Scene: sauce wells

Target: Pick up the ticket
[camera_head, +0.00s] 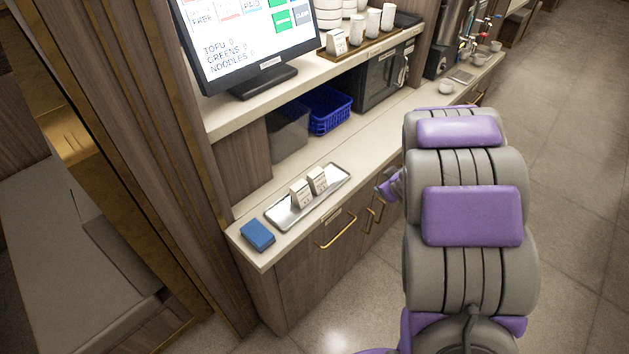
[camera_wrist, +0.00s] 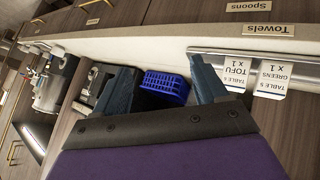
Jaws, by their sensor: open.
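Two small white tickets stand upright on a metal tray (camera_head: 336,178) at the near end of the counter: the nearer ticket (camera_head: 299,195) and the farther ticket (camera_head: 318,181). In the wrist view, which is tipped over, one reads "TABLE 5 TOFU x1" (camera_wrist: 237,73) and the other "TABLE 5 GREENS x1" (camera_wrist: 270,79). My gripper (camera_wrist: 165,82) is open and empty. Its right finger appears beside the tofu ticket in that view, but neither ticket is between the fingers. In the head view, only part of my gripper (camera_head: 388,185) shows beside the counter edge, right of the tray; my arm hides the rest.
A blue folded cloth or block (camera_head: 257,235) lies at the counter's near end. A blue basket (camera_head: 329,108) and a grey bin (camera_head: 289,132) stand behind the tray under a shelf. A monitor (camera_head: 245,40) stands on the shelf. Brass drawer handles (camera_head: 337,232) stick out below the counter.

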